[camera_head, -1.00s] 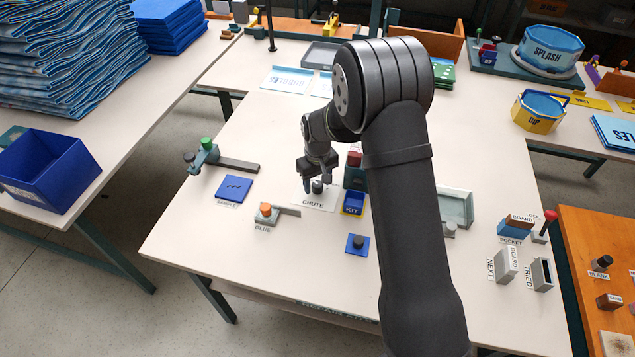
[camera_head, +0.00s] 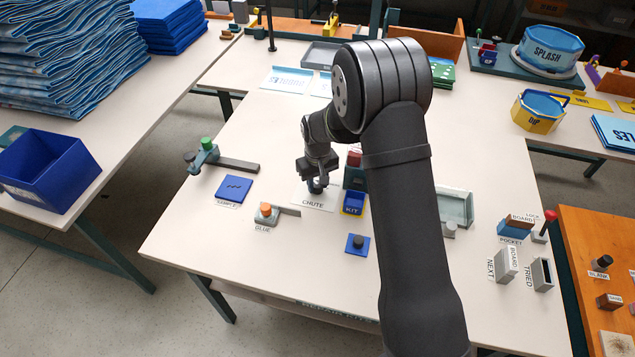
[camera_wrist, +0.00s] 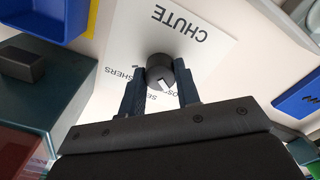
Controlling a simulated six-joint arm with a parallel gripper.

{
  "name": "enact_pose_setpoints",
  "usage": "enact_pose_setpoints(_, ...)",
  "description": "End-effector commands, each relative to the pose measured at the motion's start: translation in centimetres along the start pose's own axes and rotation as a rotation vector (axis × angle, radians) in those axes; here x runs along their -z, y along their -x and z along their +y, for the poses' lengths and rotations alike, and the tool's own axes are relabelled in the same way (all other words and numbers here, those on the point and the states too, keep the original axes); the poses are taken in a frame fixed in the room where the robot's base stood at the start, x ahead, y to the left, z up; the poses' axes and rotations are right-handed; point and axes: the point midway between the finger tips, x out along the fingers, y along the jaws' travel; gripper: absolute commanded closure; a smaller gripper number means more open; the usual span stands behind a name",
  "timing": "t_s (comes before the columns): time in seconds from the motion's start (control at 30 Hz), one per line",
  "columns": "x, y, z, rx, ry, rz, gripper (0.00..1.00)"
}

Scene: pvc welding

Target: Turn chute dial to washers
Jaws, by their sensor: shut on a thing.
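The chute dial is a dark round knob (camera_wrist: 160,72) with a white pointer mark, on a white plate (camera_wrist: 205,62) printed CHUTE. In the wrist view the two fingers of my gripper (camera_wrist: 160,88) stand on either side of the knob and are shut on it. The plate's position words are partly hidden by the knob and fingers; "SHERS" shows beside the knob. The white pointer mark lies on the gripper side of the knob's top. In the head view my gripper (camera_head: 317,186) is down at the CHUTE plate (camera_head: 312,203) and covers most of the knob.
A blue KIT bin (camera_head: 353,203) stands right beside the plate, with a teal box (camera_head: 354,178) behind it. A blue pad (camera_head: 233,188) lies to the left, and the GLUE fixture (camera_head: 266,214) is in front left. The table's front left is clear.

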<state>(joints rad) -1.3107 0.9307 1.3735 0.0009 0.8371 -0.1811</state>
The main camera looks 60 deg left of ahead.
Motion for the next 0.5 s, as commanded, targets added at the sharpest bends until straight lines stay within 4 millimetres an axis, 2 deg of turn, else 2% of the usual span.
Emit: enact_pose_setpoints(0.5,0.01,-0.01,-0.02,-0.001,-0.437,0.0,0.93)
